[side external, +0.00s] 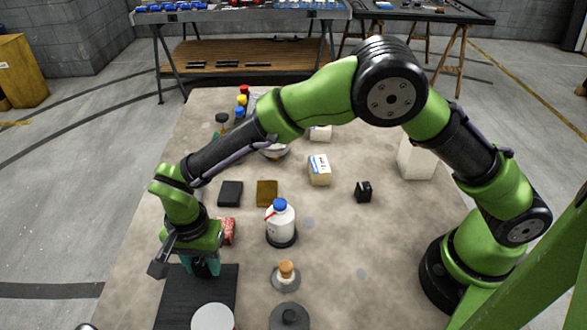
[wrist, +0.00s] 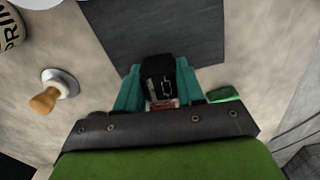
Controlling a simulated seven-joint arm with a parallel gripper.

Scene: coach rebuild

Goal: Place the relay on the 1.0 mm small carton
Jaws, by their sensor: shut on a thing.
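My gripper (side external: 203,268) is at the lower left of the side view, pointing down over the dark mat. In the wrist view its teal fingers (wrist: 158,88) are shut on a black block with metallic parts, which I take as the relay (wrist: 157,66). In the side view the fingers mostly hide it. A small white and tan carton (side external: 319,170) with a blue and yellow label stands mid-table, to the right of and beyond my gripper. Its print is too small to read. Another pale carton (side external: 320,132) stands behind it, partly hidden by my arm.
A dark mat (side external: 182,300) lies under my gripper. A red patterned item (side external: 228,231) is close beside it. A white blue-capped bottle (side external: 281,222), a cork-topped item (side external: 286,275) and a small black block (side external: 363,191) stand to the right. The table around the carton has free room.

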